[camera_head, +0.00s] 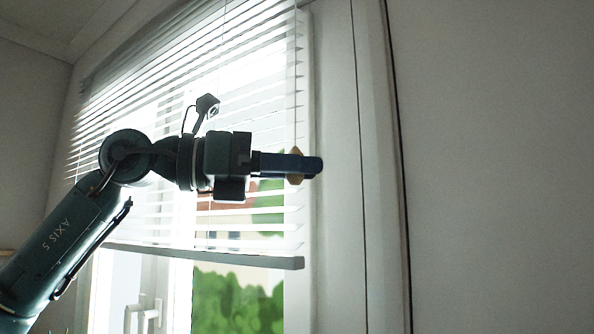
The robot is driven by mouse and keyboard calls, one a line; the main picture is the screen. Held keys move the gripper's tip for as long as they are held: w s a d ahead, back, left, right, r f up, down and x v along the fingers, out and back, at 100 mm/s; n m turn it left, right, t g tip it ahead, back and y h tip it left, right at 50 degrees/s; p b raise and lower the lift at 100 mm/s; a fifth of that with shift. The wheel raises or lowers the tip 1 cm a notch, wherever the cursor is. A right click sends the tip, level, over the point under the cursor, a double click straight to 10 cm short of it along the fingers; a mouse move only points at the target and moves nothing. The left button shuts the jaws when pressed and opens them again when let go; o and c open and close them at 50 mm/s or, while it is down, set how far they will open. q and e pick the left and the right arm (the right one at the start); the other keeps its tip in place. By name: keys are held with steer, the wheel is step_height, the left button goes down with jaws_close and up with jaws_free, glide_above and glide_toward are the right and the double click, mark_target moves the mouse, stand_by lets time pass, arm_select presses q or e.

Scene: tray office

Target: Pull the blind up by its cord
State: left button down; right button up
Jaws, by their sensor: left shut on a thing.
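A white slatted blind (145,85) hangs in front of the window, its grey bottom rail (205,257) tilted slightly in view, with bare glass below it. A thin cord (296,90) hangs near the blind's right edge and ends at a small tan wooden knob (295,152). My left gripper (312,167) reaches in from the left, in front of the blind, with its fingers pointing right. It is shut on the cord's knob; the fingers hide the knob's middle, and its top and bottom show above and below them. My right gripper is not in view.
The window frame (335,200) and a plain wall (490,160) stand to the right of the gripper. A white window handle (143,315) shows below the blind. The space in front of the right wall looks clear.

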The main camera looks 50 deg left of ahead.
arm_select(q)
steer(key=shift+s+a+r, duration=0.1)
steer(key=shift+s+r, duration=0.05)
steer(key=shift+r, duration=0.2)
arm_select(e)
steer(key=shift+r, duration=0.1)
arm_select(q)
steer(key=c, duration=1.7)
jaws_free()
steer(key=o, duration=0.3)
steer(key=shift+o, duration=0.4)
steer(key=shift+f, duration=0.1)
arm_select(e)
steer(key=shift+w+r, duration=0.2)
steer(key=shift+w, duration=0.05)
arm_select(q)
steer(key=shift+s+f, duration=0.1)
steer(key=shift+s, duration=0.05)
steer(key=b+v, duration=0.4)
steer(key=v, duration=0.8)
steer(key=shift+s+a, duration=0.2)
steer(key=shift+s, duration=0.1)
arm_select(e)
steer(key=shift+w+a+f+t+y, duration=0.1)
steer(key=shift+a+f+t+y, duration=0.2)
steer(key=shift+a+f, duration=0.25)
